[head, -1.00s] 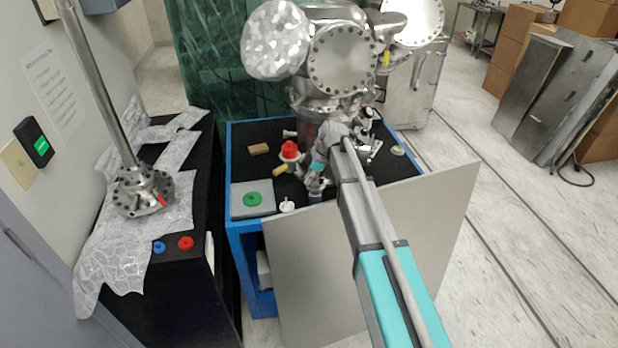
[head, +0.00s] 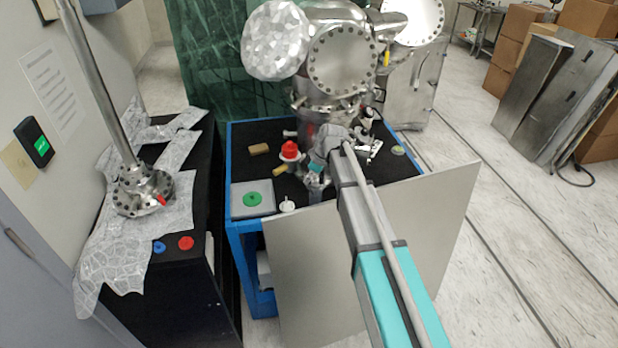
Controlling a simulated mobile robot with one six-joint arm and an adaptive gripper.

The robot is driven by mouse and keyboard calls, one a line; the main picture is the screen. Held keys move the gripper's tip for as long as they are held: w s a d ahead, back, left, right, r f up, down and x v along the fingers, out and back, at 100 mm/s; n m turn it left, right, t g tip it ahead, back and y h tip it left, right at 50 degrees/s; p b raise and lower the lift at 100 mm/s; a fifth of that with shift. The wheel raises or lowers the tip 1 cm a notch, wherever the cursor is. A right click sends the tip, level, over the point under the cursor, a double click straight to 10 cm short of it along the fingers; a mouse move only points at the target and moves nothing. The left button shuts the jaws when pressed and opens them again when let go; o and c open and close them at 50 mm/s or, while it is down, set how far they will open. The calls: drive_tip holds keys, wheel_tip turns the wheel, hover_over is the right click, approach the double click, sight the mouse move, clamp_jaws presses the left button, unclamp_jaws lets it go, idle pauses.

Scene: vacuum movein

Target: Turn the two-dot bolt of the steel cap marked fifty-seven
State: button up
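A steel chamber (head: 318,112) stands on the black-topped blue bench. A large round steel cap (head: 343,62) with a ring of bolts faces forward on it, and another bolted cap (head: 418,20) is at the upper right. No number or dot marks are legible, so I cannot tell which cap is marked fifty-seven or which bolt has two dots. My gripper (head: 316,181) is low over the bench in front of the chamber, below the large cap and apart from it. Its fingers are small and partly hidden by my wrist, so their state is unclear.
The bench (head: 240,165) holds a red-topped part (head: 290,150), a grey box with a green disc (head: 252,199) and a small white part (head: 287,206). A grey panel (head: 300,260) leans in front. A steel flange with a pole (head: 143,190) stands on foil at left.

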drive_tip(key=shift+n, duration=0.3)
idle(0.4)
drive_tip(key=shift+n+g, duration=0.6)
drive_tip(key=shift+n, duration=0.5)
drive_tip(key=p+v, duration=0.3)
drive_tip(key=shift+r, duration=0.2)
drive_tip(key=p+v, duration=0.9)
drive_tip(key=v, duration=0.1)
drive_tip(key=shift+d+r+p, duration=0.15)
drive_tip(key=shift+d+p, duration=0.15)
drive_tip(key=shift+p, duration=0.05)
